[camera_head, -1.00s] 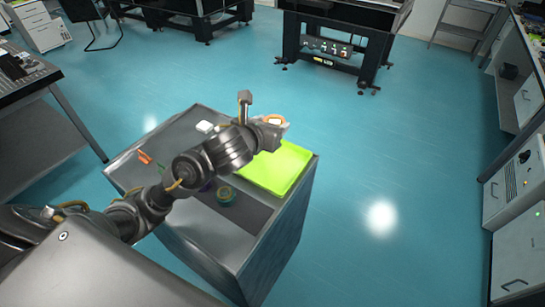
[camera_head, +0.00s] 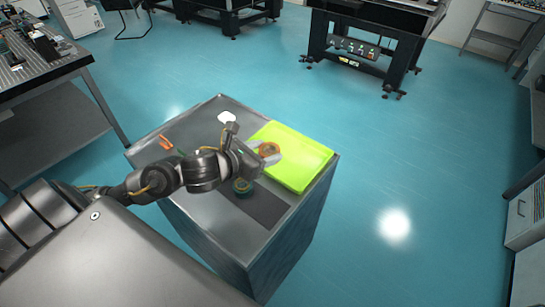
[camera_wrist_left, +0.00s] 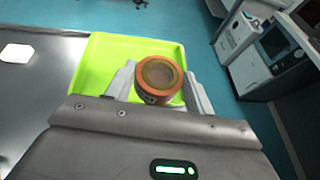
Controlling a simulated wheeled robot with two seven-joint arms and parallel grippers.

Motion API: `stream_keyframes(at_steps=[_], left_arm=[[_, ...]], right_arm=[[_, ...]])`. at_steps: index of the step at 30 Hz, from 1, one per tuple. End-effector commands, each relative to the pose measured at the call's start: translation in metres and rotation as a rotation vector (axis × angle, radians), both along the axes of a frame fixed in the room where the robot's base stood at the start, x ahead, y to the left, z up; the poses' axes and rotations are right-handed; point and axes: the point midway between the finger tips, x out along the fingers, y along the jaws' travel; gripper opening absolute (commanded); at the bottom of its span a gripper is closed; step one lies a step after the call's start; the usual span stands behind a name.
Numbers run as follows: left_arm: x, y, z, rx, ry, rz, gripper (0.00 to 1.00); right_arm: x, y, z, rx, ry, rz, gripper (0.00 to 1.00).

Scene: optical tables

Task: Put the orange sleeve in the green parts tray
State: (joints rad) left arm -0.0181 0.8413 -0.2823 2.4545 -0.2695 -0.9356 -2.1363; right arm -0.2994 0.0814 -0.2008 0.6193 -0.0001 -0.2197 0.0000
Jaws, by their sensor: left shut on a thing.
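The orange sleeve (camera_head: 269,150) is a short round ring, held in my left gripper (camera_head: 267,153). In the left wrist view the sleeve (camera_wrist_left: 158,79) sits between the two pale fingers of the left gripper (camera_wrist_left: 159,88), which are shut on it. The bright green parts tray (camera_head: 305,165) lies on the right part of the grey cabinet top. The sleeve is over the tray's left part in the head view; its exact height above the tray floor is hard to tell. The tray (camera_wrist_left: 100,62) also shows behind the sleeve in the wrist view. My right gripper is not in view.
The grey cabinet top (camera_head: 190,128) also carries a white piece (camera_head: 227,118), orange pieces (camera_head: 166,143) at its left edge, and a green ring-shaped thing (camera_head: 242,186) near a dark mat (camera_head: 265,205). Blue floor surrounds the cabinet.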

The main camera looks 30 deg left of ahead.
Motion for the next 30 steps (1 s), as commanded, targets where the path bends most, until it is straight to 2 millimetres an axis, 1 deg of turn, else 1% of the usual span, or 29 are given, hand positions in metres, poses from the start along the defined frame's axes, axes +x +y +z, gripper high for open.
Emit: stream_keyframes(at_steps=[1,8,9,13,15,18,26,30], left_arm=[[0.01,0.005,-0.002,-0.006,0.009,0.008,0.26],[0.057,0.028,-0.023,-0.006,0.008,0.007,0.26],[0.062,0.03,-0.036,-0.01,0.011,0.006,0.26],[0.079,0.038,-0.058,-0.009,0.009,0.005,0.26],[0.085,0.042,-0.068,-0.007,0.008,0.005,0.26],[0.091,0.044,-0.075,-0.007,0.006,0.003,0.26],[0.096,0.047,-0.083,-0.007,0.006,0.003,0.26],[0.096,0.047,-0.102,-0.009,0.011,0.005,0.26]], right_arm=[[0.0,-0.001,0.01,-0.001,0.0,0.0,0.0],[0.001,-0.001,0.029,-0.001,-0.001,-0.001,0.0],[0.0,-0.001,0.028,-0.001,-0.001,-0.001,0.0],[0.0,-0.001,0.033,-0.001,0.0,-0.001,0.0],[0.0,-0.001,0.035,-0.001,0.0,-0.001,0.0],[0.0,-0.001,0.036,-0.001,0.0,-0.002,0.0],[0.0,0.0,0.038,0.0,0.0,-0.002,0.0],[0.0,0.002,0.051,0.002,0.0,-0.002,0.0]])
